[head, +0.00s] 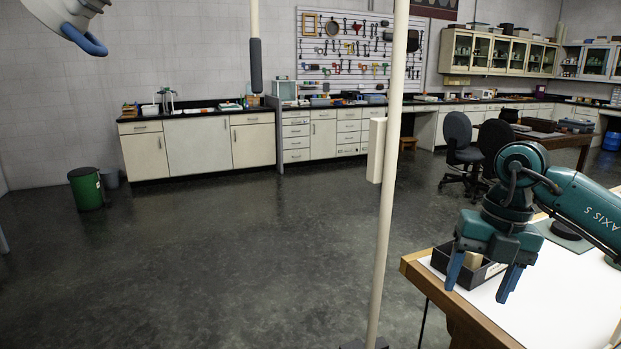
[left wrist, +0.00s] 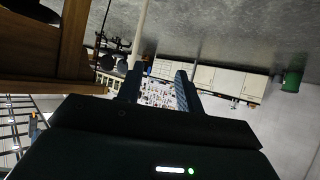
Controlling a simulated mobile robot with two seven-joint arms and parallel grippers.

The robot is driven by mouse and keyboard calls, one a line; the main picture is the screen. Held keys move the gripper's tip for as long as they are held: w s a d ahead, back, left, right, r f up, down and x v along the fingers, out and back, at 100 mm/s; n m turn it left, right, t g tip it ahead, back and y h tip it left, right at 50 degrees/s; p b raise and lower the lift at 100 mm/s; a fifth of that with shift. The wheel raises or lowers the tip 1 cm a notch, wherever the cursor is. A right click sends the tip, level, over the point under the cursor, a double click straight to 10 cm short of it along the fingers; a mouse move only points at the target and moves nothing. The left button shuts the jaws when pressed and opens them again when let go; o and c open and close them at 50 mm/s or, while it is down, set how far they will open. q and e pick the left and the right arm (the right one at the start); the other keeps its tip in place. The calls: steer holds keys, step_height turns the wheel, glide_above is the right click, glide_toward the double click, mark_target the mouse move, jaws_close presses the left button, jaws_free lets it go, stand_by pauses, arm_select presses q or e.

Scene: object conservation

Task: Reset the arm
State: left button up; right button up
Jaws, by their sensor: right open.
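My right gripper (head: 480,284) is open. It hangs with its blue fingers pointing down over the front-left corner of a white-topped table, in front of a small black box. My teal right arm (head: 590,205) comes in from the right edge. Nothing shows between the right fingers. In the left wrist view, the two dark fingers of my left gripper (left wrist: 158,84) stand apart with only the distant wall and tool board between them, so it is open and empty. My left gripper is not seen in the head view.
The wood-edged table (head: 560,310) fills the lower right. The black box (head: 470,270) holds a light block. A white pole (head: 387,190) stands mid-view. Office chairs (head: 460,140) are behind the arm. A green bin (head: 86,187) stands far left. The floor at left is clear.

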steer(key=a+f+n+g+y, duration=0.1)
steer(key=a+f+n+y, duration=0.15)
steer(key=a+f, duration=0.35)
steer(key=s+a+r+m+t+y+p, duration=0.1)
steer(key=s+a+m+y, duration=0.25)
steer(key=a+y, duration=0.55)
steer(key=s+a+r+m+t+y, duration=0.2)
steer(key=s+a+y, duration=0.2)
steer(key=a+y, duration=0.55)
steer(key=w+d+f+m+t+h+p, duration=0.1)
steer(key=d+f+m+t+h, duration=0.2)
steer(key=f+m+t+h, duration=0.45)
steer(key=w+d+f+m+t+h, duration=0.1)
steer(key=d+f+m+t+h, duration=0.35)
steer(key=m+t, duration=0.6)
steer(key=s+d+f+m+g+h, duration=0.2)
steer(key=s+f+m+g+h, duration=0.1)
steer(key=s+f, duration=0.3)
steer(key=s+d+f+m+g+h, duration=0.3)
steer(key=s+f+m+g+h, duration=0.1)
steer(key=f, duration=0.5)
steer(key=shift+s+d+f+m+g, duration=0.3)
steer(key=shift+s+m+g, duration=0.6)
steer(key=shift+s+g, duration=0.25)
